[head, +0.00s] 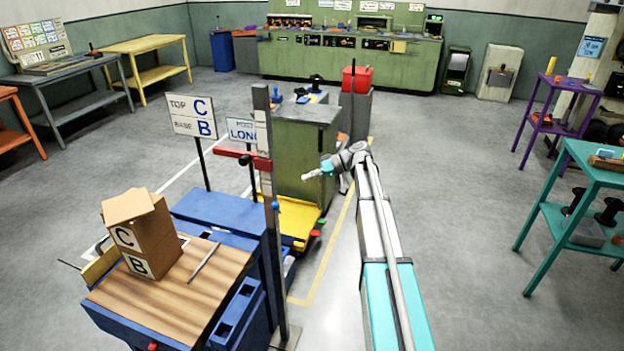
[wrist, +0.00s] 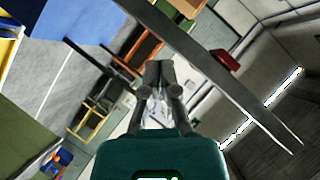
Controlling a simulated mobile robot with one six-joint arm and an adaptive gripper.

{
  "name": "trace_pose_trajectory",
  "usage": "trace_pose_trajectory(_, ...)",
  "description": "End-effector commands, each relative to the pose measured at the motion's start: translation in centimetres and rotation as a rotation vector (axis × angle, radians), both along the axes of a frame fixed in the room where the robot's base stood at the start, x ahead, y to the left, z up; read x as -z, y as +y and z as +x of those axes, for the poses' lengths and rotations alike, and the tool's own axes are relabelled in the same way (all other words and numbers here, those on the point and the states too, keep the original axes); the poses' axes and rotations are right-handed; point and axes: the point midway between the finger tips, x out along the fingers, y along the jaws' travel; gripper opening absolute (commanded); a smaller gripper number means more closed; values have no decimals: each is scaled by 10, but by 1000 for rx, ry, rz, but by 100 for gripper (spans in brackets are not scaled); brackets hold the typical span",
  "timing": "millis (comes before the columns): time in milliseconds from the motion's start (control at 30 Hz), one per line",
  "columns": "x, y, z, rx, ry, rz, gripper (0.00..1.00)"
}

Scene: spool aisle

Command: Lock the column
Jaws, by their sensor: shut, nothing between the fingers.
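The dark upright column (head: 268,230) stands beside the wood-topped bench in the head view, on a small foot plate. A red crossbar (head: 236,154) is fixed across it, and a small blue knob (head: 275,206) sits lower on its side. My gripper (head: 306,176) is to the right of the column, apart from it in the picture, pointing left. In the wrist view the fingers (wrist: 159,72) are together and empty. A long grey bar (wrist: 215,65), probably the column, crosses that view diagonally beyond the fingertips. A red part (wrist: 226,59) shows beside it. I cannot make out any lock.
Two stacked cardboard boxes marked C (head: 129,233) and B (head: 140,264) stand on the bench (head: 125,306). A sign reading TOP C, BASE B (head: 192,115) stands behind. A green cabinet (head: 300,150) is close behind my gripper. Open floor lies to the right (head: 460,200).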

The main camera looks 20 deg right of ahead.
Motion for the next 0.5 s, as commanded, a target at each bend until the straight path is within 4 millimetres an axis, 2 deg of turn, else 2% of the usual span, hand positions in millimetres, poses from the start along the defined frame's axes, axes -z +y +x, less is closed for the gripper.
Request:
trace_pose_trajectory(467,30,67,10,0,0,0,0)
trace_pose_trajectory(500,35,69,6,2,0,0,0)
